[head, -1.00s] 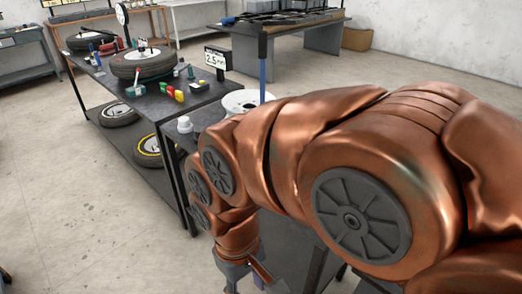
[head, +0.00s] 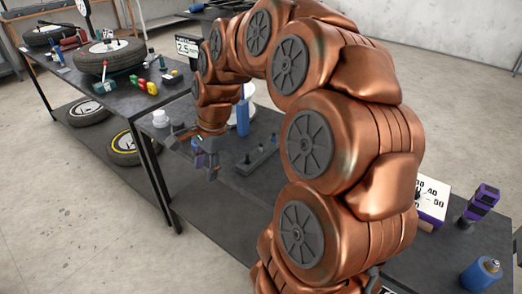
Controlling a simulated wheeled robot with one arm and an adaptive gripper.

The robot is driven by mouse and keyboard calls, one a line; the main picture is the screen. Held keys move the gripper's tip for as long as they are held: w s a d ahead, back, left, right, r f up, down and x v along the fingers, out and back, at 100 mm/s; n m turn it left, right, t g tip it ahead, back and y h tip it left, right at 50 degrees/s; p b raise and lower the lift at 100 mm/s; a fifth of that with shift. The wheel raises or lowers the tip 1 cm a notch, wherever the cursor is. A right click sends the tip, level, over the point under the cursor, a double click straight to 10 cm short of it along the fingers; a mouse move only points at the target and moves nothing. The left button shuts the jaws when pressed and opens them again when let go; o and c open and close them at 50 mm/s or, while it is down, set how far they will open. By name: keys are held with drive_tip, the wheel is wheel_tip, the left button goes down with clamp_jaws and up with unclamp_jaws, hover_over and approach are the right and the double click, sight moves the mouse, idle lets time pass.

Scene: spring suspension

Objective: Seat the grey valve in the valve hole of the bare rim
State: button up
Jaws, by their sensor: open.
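My gripper (head: 193,152) is open and points down over the front edge of the dark bench, with nothing seen between its fingers. A dark block (head: 257,157) with several small upright pieces lies on the bench to the right of the gripper; I cannot tell whether one of them is the grey valve.
A tyre (head: 110,57) and small coloured parts lie on the left bench (head: 120,98). A white numbered box (head: 431,200), a purple-black item (head: 481,204) and a blue can (head: 481,274) stand at right.

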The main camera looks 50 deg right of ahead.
drive_tip(key=w+d+f+m+t, duration=0.1)
drive_tip(key=w+d+m, duration=0.1)
drive_tip(key=d+m, duration=0.4)
drive_tip(key=w+d+f+m+t, duration=0.1)
drive_tip(key=w+d+m, duration=0.15)
drive_tip(key=d, duration=0.55)
drive_tip(key=m+h, duration=0.1)
drive_tip(key=m, duration=0.7)
approach(261, 143)
wheel_tip(261, 143, down, 3)
drive_tip(key=shift+t, duration=0.3)
drive_tip(key=shift+w+p+x, duration=0.15)
drive_tip(key=shift+p+x, duration=0.3)
drive_tip(key=shift+x, duration=1.05)
drive_tip(key=shift+w+p+x, duration=0.15)
drive_tip(key=shift+p+x, duration=0.25)
drive_tip(key=shift+x, duration=1.1)
drive_tip(key=shift+w+f, duration=0.25)
drive_tip(key=shift+f, duration=0.25)
clamp_jaws()
